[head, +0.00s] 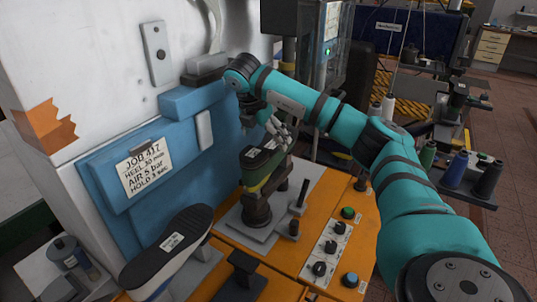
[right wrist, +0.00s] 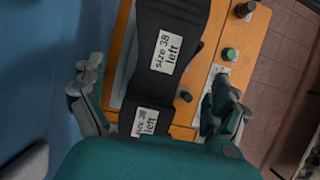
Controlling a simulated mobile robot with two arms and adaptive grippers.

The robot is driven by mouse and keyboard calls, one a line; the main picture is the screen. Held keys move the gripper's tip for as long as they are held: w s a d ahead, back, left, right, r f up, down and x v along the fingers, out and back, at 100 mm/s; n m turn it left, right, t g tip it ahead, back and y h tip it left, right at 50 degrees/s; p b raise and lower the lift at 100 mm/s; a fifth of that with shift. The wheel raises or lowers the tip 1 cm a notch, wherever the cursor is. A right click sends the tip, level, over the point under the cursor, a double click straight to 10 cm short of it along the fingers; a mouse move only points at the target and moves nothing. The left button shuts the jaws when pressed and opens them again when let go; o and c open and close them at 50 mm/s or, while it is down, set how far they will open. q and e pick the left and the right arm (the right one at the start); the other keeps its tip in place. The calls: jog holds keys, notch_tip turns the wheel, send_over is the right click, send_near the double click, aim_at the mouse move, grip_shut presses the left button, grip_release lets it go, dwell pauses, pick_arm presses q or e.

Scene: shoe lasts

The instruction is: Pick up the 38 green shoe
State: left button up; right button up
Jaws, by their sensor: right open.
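The green shoe (head: 256,180) sits sole up on a dark post of the orange machine in the head view, partly hidden by my gripper. In the right wrist view its black sole (right wrist: 183,22) carries two white labels; the larger reads "size 38 left". My right gripper (head: 278,128) is at the shoe's far end in the head view. In the right wrist view its fingers are spread, one on each side of the sole, with gaps showing. It is open and holds nothing. My left gripper is not in view.
A second shoe (head: 168,248) lies sole up at the front left. A blue padded panel (head: 205,160) with a job sign (head: 147,170) stands close on the left. Knobs and buttons (head: 330,245) are on the orange bench at right. Thread spools (head: 456,170) stand farther right.

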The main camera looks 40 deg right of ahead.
aim_at(269, 146)
jog(key=shift+d+f, duration=0.2)
jog(key=shift+f, duration=0.15)
jog(key=shift+s+d+f+p, duration=0.1)
jog(key=shift+d+f+p, duration=0.15)
jog(key=shift+p, duration=0.2)
jog(key=p+x, duration=0.1)
jog(key=x, duration=0.3)
jog(key=shift+a+p, duration=0.1)
jog(key=shift+p, duration=0.25)
jog(key=shift+w+f, duration=0.25)
jog(key=shift+f, duration=0.05)
jog(key=shift+s, duration=0.1)
jog(key=shift+c, duration=1.4)
jog(key=c, duration=1.3)
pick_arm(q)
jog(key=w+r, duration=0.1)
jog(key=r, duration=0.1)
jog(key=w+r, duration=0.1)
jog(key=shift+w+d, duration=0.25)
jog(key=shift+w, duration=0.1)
pick_arm(e)
jog(key=shift+c, duration=1.1)
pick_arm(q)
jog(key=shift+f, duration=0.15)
pick_arm(e)
jog(key=shift+r, duration=0.15)
